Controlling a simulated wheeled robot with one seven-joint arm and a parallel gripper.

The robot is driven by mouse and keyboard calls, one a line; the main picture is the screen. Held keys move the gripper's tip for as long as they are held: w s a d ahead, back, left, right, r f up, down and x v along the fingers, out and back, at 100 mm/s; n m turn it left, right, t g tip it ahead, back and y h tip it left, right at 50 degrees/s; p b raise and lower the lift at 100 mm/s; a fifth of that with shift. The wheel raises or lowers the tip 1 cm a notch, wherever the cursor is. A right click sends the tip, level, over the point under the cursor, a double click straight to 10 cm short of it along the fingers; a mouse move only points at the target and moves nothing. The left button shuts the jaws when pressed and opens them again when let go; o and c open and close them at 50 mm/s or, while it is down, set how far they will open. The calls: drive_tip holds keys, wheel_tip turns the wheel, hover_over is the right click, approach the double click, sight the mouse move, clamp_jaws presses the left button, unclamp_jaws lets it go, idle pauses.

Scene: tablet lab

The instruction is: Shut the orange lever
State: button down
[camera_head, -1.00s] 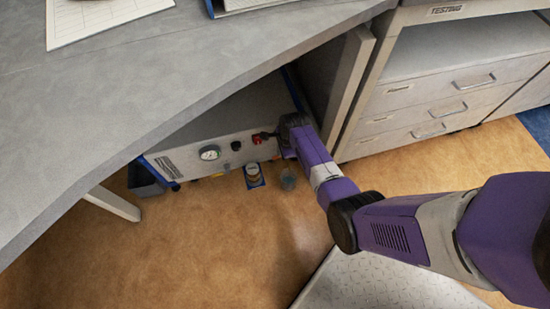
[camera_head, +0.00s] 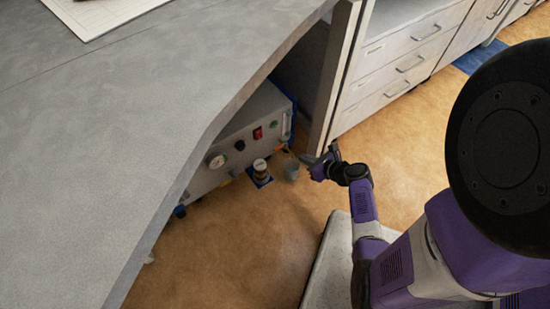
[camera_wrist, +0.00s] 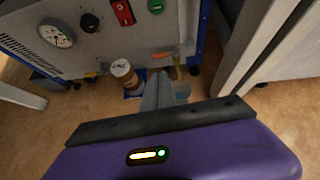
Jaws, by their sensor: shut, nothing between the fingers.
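The orange lever (camera_wrist: 160,55) shows in the wrist view as a small orange piece low on the right part of a grey machine's front panel (camera_wrist: 100,50). In the head view it is too small to make out clearly. My gripper (camera_wrist: 158,80) is shut and empty, its fingers pointing at the panel just below the lever in the wrist view. I cannot tell whether they touch it. In the head view my gripper (camera_head: 308,158) is just right of the panel's right end.
The panel carries a gauge (camera_head: 216,161), a black knob (camera_head: 240,145), a red switch (camera_head: 258,133) and a green button (camera_wrist: 156,6). A small jar (camera_head: 260,167) and a clear cup (camera_head: 292,171) stand before it. The grey desk (camera_head: 130,130) overhangs the machine; a cabinet is at right.

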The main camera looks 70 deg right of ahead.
drive_tip(key=b, duration=0.7)
approach(278, 149)
drive_tip(key=x, duration=0.6)
drive_tip(key=shift+w+d+f, duration=0.2)
drive_tip(key=shift+d+f, duration=0.05)
drive_tip(key=shift+d, duration=0.05)
drive_tip(key=shift+w+f, duration=0.15)
drive_tip(key=shift+w, duration=0.55)
drive_tip(key=shift+s+f, duration=0.1)
